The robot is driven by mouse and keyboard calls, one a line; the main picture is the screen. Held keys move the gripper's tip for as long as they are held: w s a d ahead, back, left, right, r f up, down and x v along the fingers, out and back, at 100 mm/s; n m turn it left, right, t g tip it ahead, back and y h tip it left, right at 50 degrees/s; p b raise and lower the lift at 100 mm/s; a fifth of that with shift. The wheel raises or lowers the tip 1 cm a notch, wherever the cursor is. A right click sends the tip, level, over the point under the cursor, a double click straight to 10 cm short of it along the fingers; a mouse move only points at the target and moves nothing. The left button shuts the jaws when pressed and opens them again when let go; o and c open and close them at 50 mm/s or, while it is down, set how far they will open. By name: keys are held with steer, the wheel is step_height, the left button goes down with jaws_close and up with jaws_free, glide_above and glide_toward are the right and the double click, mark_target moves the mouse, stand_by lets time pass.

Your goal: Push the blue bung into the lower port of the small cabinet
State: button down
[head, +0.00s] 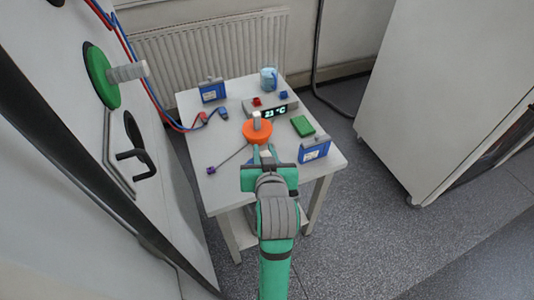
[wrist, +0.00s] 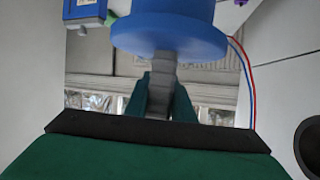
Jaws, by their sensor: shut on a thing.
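The blue bung (wrist: 168,28) fills the top of the wrist view, a wide blue disc with a grey stepped stem. My gripper (wrist: 160,82) is shut on that stem. In the head view my gripper (head: 265,152) is over the table's near part, and the bung is mostly hidden by it. The white cabinet (head: 65,120) at the left has a green bung (head: 102,76) with a grey stem in its upper port. The dark, open lower port (head: 132,130) is below it, well to the left of my gripper.
An orange bung (head: 257,134) stands on the white table (head: 200,148) just beyond my gripper. Blue boxes (head: 212,91), a temperature display (head: 273,112), a green block (head: 302,126) and a mug (head: 268,78) are also there. A black handle (head: 140,163) sticks out near the lower port.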

steer(key=w+a+r+m+y, duration=0.3)
steer(key=a+r+m+y, duration=0.1)
steer(key=a, duration=0.6)
steer(key=w+a+r+m+y, duration=0.3)
steer(key=a+r+m+y, duration=0.2)
steer(key=a, duration=0.5)
steer(key=shift+w+a+r+m+y, duration=0.3)
steer(key=shift+a+y, duration=0.05)
steer(key=shift+y, duration=0.85)
steer(key=shift+s+d, duration=0.1)
steer(key=shift+s+a, duration=0.15)
steer(key=shift+a, duration=0.8)
steer(key=shift+s+d, duration=0.1)
stand_by(0.9)
steer(key=shift+s+a, duration=0.2)
steer(key=shift+a, duration=0.8)
stand_by(0.4)
steer(key=shift+s+d, duration=0.1)
steer(key=shift+d, duration=0.05)
stand_by(0.5)
